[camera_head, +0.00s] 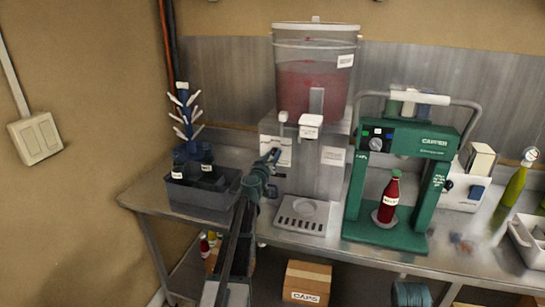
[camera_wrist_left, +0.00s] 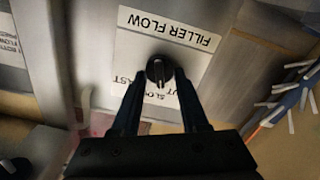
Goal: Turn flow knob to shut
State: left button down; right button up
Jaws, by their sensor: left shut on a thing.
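The flow knob (camera_wrist_left: 160,72) is black and round, on a white panel marked "FILLER FLOW" (camera_wrist_left: 168,30), upside down in the left wrist view. A light pointer mark on it seems to aim at the middle word of the scale, "SLOW"; the outer words are partly covered by my fingers. My left gripper (camera_wrist_left: 160,80) is shut on the knob, one finger on each side. In the head view my left gripper (camera_head: 272,157) reaches the front of the filler machine (camera_head: 331,180) and hides the knob. My right gripper is not in view.
A clear tank of red liquid (camera_head: 312,85) tops the filler, with a drip tray (camera_head: 302,215) below. A green capper (camera_head: 358,205) holding a red bottle (camera_head: 389,198) stands right.

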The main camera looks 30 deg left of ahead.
pick_arm(q)
jog(key=n, duration=0.4)
jog(key=shift+n, duration=0.6)
jog(key=shift+c, duration=2.2)
grip_release()
jog(key=shift+a, duration=0.1)
jog(key=shift+s, duration=0.15)
jog(key=v, duration=1.3)
jog(key=shift+s, duration=0.3)
jog(key=shift+f, duration=0.1)
